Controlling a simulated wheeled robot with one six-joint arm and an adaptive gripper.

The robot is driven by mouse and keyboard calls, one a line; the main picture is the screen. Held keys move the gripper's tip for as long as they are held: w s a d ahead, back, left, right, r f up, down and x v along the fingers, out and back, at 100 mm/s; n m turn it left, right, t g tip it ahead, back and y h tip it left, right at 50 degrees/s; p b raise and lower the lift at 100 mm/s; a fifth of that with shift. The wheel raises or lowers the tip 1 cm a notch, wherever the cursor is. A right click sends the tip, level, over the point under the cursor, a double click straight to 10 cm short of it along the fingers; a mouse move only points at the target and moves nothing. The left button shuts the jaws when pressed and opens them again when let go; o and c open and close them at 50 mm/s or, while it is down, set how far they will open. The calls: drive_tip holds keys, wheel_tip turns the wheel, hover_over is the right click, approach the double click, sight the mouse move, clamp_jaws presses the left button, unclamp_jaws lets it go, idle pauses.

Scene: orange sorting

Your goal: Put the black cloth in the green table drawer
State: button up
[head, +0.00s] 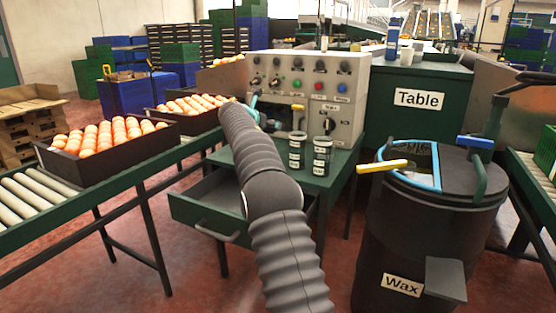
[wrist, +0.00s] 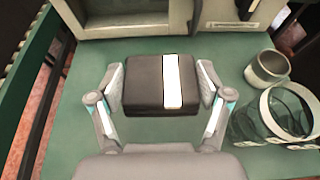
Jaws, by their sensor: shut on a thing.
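The black cloth (wrist: 140,85) is a dark folded block with a white strip, seen in the wrist view over the green table top. My gripper (wrist: 160,83) has a finger on either side of it and is shut on it. I cannot tell whether the cloth still touches the table. In the head view my gripper (head: 254,110) is mostly hidden behind my arm, by the control panel, and the cloth is hidden. The green table (head: 322,170) has its drawer (head: 205,214) pulled out at the front left. My arm passes in front of the drawer's right part.
Two dark labelled jars (head: 322,155) stand on the table's right. The control panel (head: 300,88) stands at its back. In the wrist view a metal cup (wrist: 267,68) and a glass jar (wrist: 282,115) are at right. The wax bin (head: 425,225) and orange crates (head: 110,165) flank the table.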

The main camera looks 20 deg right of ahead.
wheel_tip(320, 180, down, 10)
drive_tip(key=b, duration=0.4)
drive_tip(key=shift+d+f, duration=0.1)
drive_tip(key=shift+d, duration=0.05)
drive_tip(key=shift+f, duration=0.1)
drive_tip(key=o, duration=1.1)
drive_tip(key=shift+f, duration=0.1)
drive_tip(key=shift+r, duration=0.25)
drive_tip(key=v, duration=1.2)
